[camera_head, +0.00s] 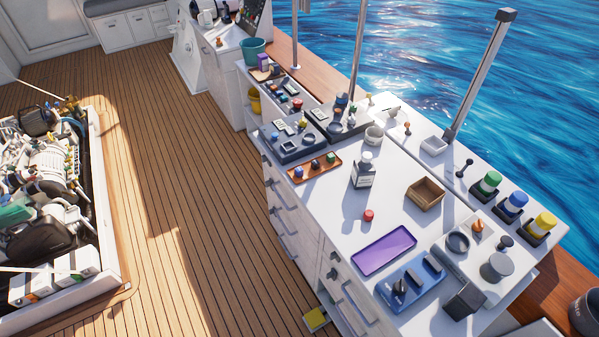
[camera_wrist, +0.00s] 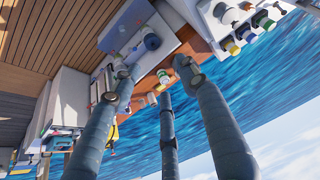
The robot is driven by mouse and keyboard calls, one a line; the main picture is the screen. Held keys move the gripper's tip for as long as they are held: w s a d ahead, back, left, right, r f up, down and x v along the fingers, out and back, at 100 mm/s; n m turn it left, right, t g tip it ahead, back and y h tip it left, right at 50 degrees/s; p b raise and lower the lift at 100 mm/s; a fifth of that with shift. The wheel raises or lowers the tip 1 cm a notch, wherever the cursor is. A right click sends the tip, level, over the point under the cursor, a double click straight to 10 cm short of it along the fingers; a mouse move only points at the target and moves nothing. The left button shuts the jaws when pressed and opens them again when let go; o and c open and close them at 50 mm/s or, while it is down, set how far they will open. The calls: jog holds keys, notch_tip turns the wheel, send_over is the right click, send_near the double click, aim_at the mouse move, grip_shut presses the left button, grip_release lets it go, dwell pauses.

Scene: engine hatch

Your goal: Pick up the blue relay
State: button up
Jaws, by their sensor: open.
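I cannot tell for certain which piece is the blue relay. A small blue piece (camera_head: 299,172) sits at the left end of a brown tray (camera_head: 322,170) on the white counter. Another small blue piece (camera_head: 275,136) is on the dark grey tray behind it. Both are too small to make out in detail. My gripper (camera_wrist: 158,82) shows only in the wrist view, its three dark fingers spread open with nothing held between them. It points over the boat's side and the counter, apart from any object.
The white counter (camera_head: 340,225) carries a bottle (camera_head: 363,172), a wooden box (camera_head: 425,193), a purple tray (camera_head: 384,250), a blue tray (camera_head: 412,283) and several coloured jars. Metal posts rise at its far edge. An open engine hatch (camera_head: 110,220) lies left; wooden deck between is clear.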

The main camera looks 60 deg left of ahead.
dwell(0.5)
